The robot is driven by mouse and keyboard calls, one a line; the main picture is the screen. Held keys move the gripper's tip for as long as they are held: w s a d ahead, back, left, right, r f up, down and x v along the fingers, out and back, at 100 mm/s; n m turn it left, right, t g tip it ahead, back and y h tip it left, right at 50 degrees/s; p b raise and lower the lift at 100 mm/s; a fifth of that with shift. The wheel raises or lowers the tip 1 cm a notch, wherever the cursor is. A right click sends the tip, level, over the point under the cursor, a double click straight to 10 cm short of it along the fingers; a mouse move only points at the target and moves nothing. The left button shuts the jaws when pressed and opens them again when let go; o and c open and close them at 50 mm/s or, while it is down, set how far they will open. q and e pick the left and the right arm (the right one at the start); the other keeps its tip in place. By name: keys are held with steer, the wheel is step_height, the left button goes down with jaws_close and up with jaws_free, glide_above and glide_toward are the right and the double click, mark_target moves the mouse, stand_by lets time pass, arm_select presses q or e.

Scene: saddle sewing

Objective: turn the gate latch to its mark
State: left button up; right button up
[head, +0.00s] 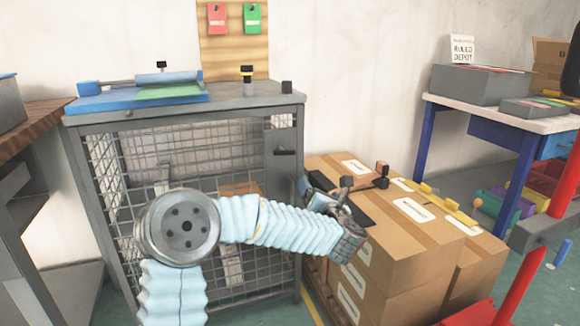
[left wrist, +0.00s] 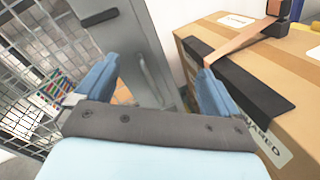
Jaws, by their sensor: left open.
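The wire-mesh gate (head: 195,200) fills the front of a grey cage cabinet and looks closed. A small dark handle, which looks like the gate latch (head: 285,152), lies about level on the cabinet's right post. My left gripper (head: 322,190) is open and empty, below and to the right of that handle, beside the cartons. In the left wrist view its two blue fingers (left wrist: 156,82) are spread, with a grey handle on a post (left wrist: 148,76) showing beyond the gap, apart from them. I cannot make out the latch's mark. My right gripper is not in view.
Stacked cartons (head: 395,235) with a dark edge guard (left wrist: 240,75) and strap stand close right of the cabinet. A blue tray (head: 130,98) and small knobs sit on the cabinet top. A wooden table (head: 35,120) is at left; a blue-legged bench (head: 500,120) is at right.

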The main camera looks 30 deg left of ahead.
mark_target(285, 152)
arm_select(q)
steer(key=s+a+r+n+g+y, duration=0.2)
steer(key=s+a+r+n+y, duration=0.15)
steer(key=r+n, duration=0.4)
steer(key=x, duration=0.4)
steer(key=p+x, duration=0.1)
steer(key=x, duration=0.4)
steer(key=f+x, duration=0.1)
steer(key=x, duration=0.4)
steer(key=shift+d+p, duration=0.1)
steer(key=shift+p, duration=0.3)
steer(key=shift+c, duration=0.4)
steer(key=c, duration=0.9)
